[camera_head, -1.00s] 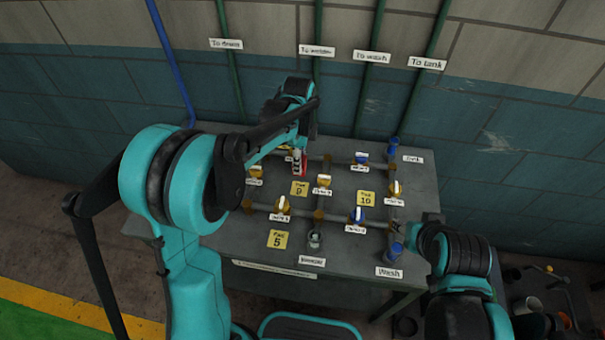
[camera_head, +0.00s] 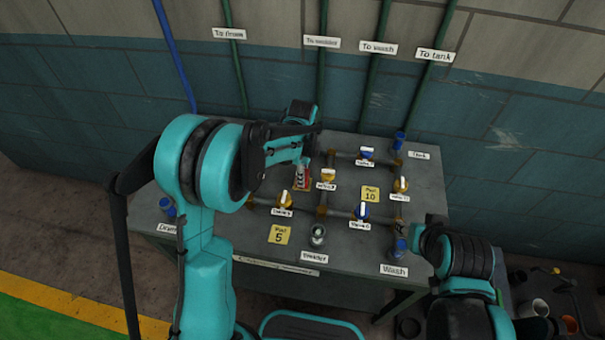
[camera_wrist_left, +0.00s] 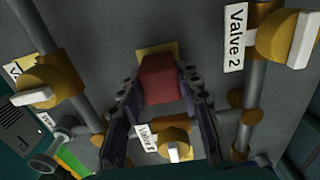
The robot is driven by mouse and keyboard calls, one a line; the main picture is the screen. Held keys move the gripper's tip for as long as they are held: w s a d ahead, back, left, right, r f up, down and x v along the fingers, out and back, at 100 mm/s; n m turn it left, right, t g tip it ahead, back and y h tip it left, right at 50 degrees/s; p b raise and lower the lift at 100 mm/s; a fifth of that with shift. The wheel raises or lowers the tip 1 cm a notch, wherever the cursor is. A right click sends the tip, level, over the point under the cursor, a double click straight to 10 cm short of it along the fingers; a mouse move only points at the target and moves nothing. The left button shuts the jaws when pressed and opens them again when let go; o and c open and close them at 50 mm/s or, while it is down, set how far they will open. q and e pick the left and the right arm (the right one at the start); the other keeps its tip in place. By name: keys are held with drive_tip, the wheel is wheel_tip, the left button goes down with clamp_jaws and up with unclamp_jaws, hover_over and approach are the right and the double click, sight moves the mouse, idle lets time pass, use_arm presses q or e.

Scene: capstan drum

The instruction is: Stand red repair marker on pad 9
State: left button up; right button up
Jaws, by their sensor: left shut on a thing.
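The red marker (camera_head: 302,182) is upright or nearly so, low over the spot of pad 9 in the head view; I cannot tell if its base touches. My left gripper (camera_head: 303,165) is shut on it from above. In the left wrist view the marker shows as a red block (camera_wrist_left: 160,82) between the fingers of the left gripper (camera_wrist_left: 158,76). A yellow pad (camera_wrist_left: 152,50) shows partly behind it; its number is hidden. My right gripper (camera_head: 402,228) is at the table's right side, too small and dark to read.
Pipes with several valves surround the spot, including Valve 2 (camera_wrist_left: 282,35) and another yellow valve (camera_wrist_left: 174,145) close to the fingers. Pad 10 (camera_head: 370,194) and pad 5 (camera_head: 279,235) are bare.

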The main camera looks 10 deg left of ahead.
use_arm(q)
drive_tip(key=o, duration=1.2)
drive_tip(key=shift+f, duration=0.15)
drive_tip(key=shift+r+p, duration=0.3)
drive_tip(key=shift+r, duration=0.25)
drive_tip(key=s+a+r+n+t+p, duration=0.2)
drive_tip(key=s+r+n+p, duration=0.15)
drive_tip(key=r, duration=1.25)
drive_tip(key=s+a+n+t, duration=0.2)
drive_tip(key=s+n, duration=0.5)
drive_tip(key=s, duration=0.1)
drive_tip(key=s+a+r+n+t, duration=0.1)
drive_tip(key=s+a+n+t, duration=0.1)
drive_tip(key=s+n, duration=0.5)
drive_tip(key=shift+s+a+r+t, duration=0.2)
drive_tip(key=shift+s+t, duration=0.4)
drive_tip(key=shift+s, duration=0.4)
